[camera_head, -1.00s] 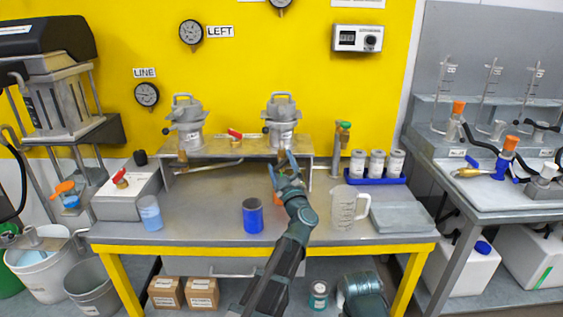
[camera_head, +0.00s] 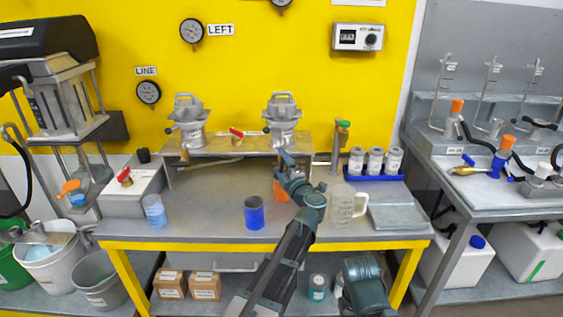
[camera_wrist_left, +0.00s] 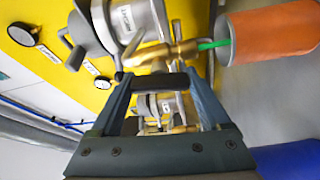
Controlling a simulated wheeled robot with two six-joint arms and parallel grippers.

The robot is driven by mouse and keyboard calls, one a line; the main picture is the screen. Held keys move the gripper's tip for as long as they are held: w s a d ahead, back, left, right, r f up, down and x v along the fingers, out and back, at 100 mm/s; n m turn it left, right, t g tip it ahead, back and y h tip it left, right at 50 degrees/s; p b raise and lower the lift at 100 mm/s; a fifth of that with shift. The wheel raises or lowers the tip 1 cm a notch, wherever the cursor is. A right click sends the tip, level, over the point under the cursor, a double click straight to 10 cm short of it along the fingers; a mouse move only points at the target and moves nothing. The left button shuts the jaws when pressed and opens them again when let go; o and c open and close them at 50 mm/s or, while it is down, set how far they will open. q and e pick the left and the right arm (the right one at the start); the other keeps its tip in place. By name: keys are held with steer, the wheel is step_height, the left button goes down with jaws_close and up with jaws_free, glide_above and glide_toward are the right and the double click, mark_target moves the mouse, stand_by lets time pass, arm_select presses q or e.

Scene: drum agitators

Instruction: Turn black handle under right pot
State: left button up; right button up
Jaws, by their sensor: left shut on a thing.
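The right pot (camera_head: 283,122), grey metal with a top handle, stands on the metal shelf. My left gripper (camera_head: 284,158) is under it at the shelf's front edge and hides the black handle there in the head view. In the left wrist view, the black handle (camera_wrist_left: 158,82) lies crosswise between the fingertips of the left gripper (camera_wrist_left: 160,88), which is shut on it. A brass valve (camera_wrist_left: 165,54) is just beyond. The cup also shows below the gripper (camera_head: 281,191).
The left pot (camera_head: 188,122) stands on the same shelf. A blue cup (camera_head: 254,213), a clear jug (camera_head: 345,205) and a grey slab (camera_head: 396,214) are on the table near my arm. A blue tray (camera_head: 374,174) of jars is at the right.

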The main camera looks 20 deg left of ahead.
steer(key=shift+r, duration=0.15)
stand_by(0.4)
arm_select(q)
steer(key=o, duration=1.2)
steer(key=shift+s, duration=0.15)
arm_select(e)
steer(key=shift+d, duration=0.1)
